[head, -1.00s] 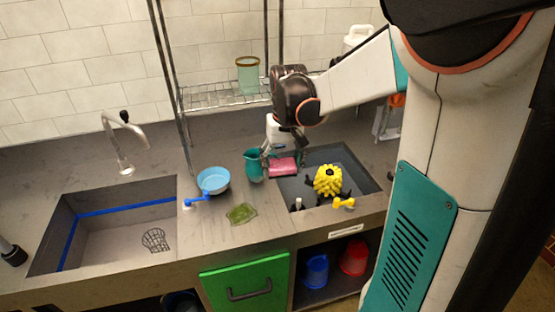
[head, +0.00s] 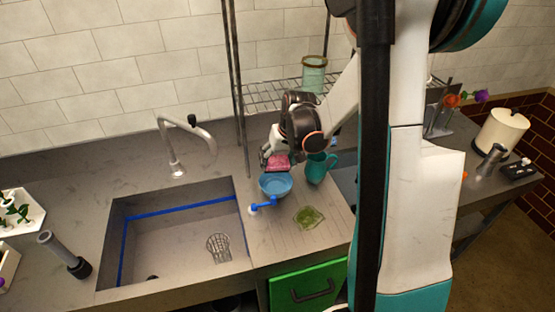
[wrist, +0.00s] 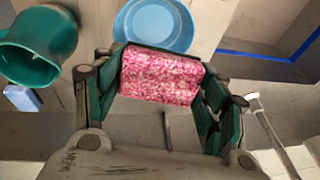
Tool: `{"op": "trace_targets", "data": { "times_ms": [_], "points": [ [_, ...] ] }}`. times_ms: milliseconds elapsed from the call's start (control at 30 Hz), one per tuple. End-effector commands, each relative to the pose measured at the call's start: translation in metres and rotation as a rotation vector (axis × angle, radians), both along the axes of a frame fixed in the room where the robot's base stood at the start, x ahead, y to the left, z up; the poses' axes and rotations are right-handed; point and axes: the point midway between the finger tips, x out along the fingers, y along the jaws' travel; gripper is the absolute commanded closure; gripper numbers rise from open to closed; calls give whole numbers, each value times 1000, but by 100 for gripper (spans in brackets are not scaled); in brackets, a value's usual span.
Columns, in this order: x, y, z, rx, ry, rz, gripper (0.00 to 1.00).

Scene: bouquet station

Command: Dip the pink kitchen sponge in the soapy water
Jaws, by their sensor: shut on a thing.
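The pink kitchen sponge (head: 281,163) is in my gripper (head: 277,160), just behind the blue bowl (head: 275,186). In the wrist view, the speckled pink sponge (wrist: 161,76) is held between the two green-padded fingers of my gripper (wrist: 160,85). The blue bowl (wrist: 155,22) shows just beyond the sponge there, its near part hidden by the sponge and fingers. The bowl's inside looks smooth and pale blue. I cannot make out suds or a water surface. Whether the sponge touches the bowl's rim is unclear.
A teal pitcher (head: 318,168) stands right of the bowl. A green pad (head: 309,217) lies on the drainboard in front. A blue-handled item (head: 262,205) sits at the bowl's front left. The sink (head: 180,235) is at left. A wire shelf (head: 262,97) is behind.

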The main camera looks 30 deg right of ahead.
Motion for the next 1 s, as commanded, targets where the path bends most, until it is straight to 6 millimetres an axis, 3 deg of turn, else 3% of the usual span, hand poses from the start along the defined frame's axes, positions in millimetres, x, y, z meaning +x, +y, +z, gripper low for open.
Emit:
{"op": "trace_targets", "data": {
  "times_ms": [1000],
  "points": [
    [0,0,-86,-2,2,1,56]
  ]
}}
